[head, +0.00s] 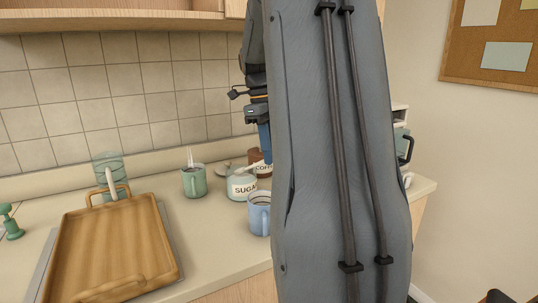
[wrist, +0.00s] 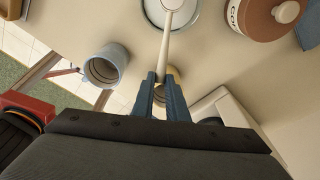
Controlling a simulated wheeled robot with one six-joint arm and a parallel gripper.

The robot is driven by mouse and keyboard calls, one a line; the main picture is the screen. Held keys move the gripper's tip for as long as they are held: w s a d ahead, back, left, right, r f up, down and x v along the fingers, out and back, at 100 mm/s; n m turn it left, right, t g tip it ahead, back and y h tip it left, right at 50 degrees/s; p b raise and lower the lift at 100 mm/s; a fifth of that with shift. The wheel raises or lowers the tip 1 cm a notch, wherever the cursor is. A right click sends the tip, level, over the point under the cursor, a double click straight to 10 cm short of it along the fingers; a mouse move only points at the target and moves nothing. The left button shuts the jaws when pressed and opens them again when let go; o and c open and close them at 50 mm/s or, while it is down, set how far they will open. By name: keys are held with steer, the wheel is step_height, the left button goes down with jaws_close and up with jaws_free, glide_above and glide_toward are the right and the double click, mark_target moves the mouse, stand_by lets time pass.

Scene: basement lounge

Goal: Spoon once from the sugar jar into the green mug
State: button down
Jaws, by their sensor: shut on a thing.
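The sugar jar (head: 242,188), pale with a SUGAR label, stands on the counter; its rim also shows at the top of the wrist view (wrist: 150,12). The green mug (head: 194,182) stands upright to its left, with something whitish rising from it; it is not in the wrist view. My gripper (wrist: 162,84) is shut on the pale handle of a spoon (wrist: 167,44). The spoon reaches to the mouth of the sugar jar; its bowl is out of sight. In the head view my arm partly hides the gripper (head: 265,142).
A blue mug (head: 259,214) stands in front of the sugar jar. A brown coffee jar (head: 257,157) stands just behind it. A wooden tray (head: 112,248) fills the counter's left side, with a green-tinted glass vessel (head: 106,165) behind. Bare counter lies between tray and mugs.

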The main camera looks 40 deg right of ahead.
steer(key=shift+s+r+p, duration=0.15)
steer(key=shift+r+p, duration=2.95)
steer(key=shift+r, duration=1)
steer(key=shift+d, duration=0.1)
steer(key=s+d+f+t+y+b, duration=0.1)
steer(key=s+f+t+b, duration=0.2)
steer(key=f+t+b, duration=0.1)
steer(key=shift+s+f+t+y+b, duration=0.3)
steer(key=shift+f+t+y, duration=0.1)
steer(key=shift+f+t, duration=0.25)
steer(key=shift+d, duration=0.1)
